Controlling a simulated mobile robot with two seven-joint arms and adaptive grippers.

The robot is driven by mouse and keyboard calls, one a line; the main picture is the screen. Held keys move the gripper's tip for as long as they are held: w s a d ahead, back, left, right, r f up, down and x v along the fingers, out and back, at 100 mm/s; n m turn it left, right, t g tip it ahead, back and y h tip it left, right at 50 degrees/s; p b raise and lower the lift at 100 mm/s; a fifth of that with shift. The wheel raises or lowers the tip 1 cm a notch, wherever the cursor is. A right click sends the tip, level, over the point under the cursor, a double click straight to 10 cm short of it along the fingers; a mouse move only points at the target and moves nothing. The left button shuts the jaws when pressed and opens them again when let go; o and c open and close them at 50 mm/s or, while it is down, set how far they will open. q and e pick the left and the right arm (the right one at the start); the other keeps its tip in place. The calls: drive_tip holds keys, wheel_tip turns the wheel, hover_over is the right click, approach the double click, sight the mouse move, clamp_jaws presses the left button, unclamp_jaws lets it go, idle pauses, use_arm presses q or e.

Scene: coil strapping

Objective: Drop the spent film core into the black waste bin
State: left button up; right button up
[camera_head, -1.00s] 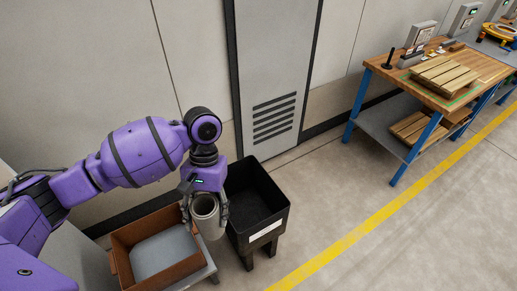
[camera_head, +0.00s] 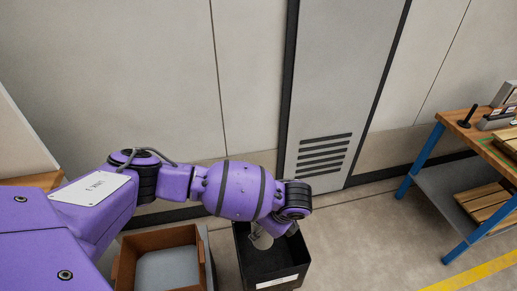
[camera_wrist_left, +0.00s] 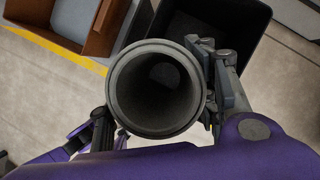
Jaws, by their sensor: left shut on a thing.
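The spent film core (camera_head: 261,241) is a short pale grey tube. In the head view it shows against the open black waste bin (camera_head: 258,278), partly covered by my left wrist. In the left wrist view, I look into the open end of the core (camera_wrist_left: 155,88). The fingers of my left gripper (camera_wrist_left: 160,100) are shut on it from both sides. The bin (camera_wrist_left: 255,25) shows behind and above the core there, with its lower part hidden. How high the core is over the bin rim I cannot tell. My right gripper is out of view.
A brown open box (camera_head: 122,265) with a grey bottom stands left of the bin. A grey vented cabinet (camera_head: 335,90) and pale wall panels rise behind. A wooden workbench (camera_head: 457,122) with blue legs stands at the right. The floor between bin and bench is clear.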

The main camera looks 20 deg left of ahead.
use_arm(q)
drive_tip(key=w+f+m+t+h+b, duration=0.1)
drive_tip(key=w+f+m+h, duration=0.2)
drive_tip(key=m, duration=0.7)
drive_tip(key=w+a+f+m+t+h, duration=0.1)
drive_tip(key=w+f+m+h, duration=0.2)
drive_tip(key=w+m, duration=0.3)
drive_tip(key=shift+w+a+m+h+b, duration=0.2)
drive_tip(key=shift+m+h+b, duration=0.25)
drive_tip(key=shift+m, duration=2.05)
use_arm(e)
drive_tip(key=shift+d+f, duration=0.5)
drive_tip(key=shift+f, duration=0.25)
use_arm(q)
drive_tip(key=shift+f, duration=0.1)
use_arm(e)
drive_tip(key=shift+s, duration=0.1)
